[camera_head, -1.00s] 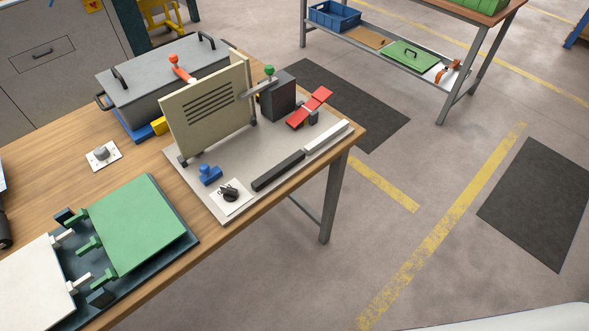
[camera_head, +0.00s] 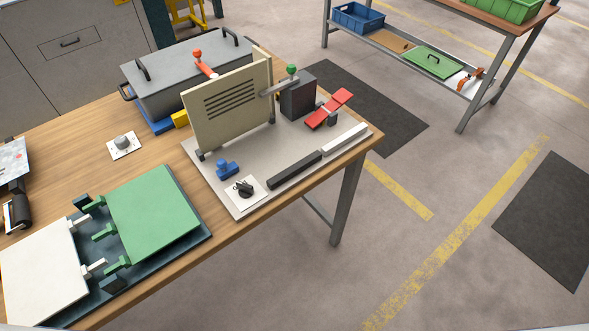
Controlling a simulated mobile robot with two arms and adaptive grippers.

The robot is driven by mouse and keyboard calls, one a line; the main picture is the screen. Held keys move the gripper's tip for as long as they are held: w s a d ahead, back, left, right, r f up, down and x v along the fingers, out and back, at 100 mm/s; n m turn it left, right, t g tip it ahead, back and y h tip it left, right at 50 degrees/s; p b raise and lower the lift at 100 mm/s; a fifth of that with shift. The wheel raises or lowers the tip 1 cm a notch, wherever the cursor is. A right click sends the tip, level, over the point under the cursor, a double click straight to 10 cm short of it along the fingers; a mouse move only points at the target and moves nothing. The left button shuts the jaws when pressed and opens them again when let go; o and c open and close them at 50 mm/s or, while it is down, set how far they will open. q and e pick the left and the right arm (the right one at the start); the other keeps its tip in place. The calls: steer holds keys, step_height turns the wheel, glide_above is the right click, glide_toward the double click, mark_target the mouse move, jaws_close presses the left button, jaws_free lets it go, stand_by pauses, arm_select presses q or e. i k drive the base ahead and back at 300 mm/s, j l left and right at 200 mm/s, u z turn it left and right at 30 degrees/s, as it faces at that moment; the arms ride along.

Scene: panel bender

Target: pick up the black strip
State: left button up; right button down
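The black strip (camera_head: 294,170) is a long dark bar lying on the grey base plate (camera_head: 222,190) near the front edge of the wooden table (camera_head: 165,262). A white strip (camera_head: 345,139) lies in line with it, at its far right end. A white card with a black knob (camera_head: 245,189) lies just left of the black strip. Neither of my grippers shows in the view.
An upright beige slotted panel (camera_head: 230,105) stands behind the strip, with a blue clamp piece (camera_head: 227,169) and a red lever (camera_head: 329,107) nearby. Green (camera_head: 153,220) and white plates (camera_head: 42,270) lie at left. Floor in front is clear.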

mark_target(285, 175)
steer(key=u, duration=0.45)
steer(key=i+l+u, duration=0.15)
steer(key=l+u, duration=0.25)
steer(key=l, duration=0.25)
steer(key=l+u, duration=0.35)
steer(key=l, duration=0.3)
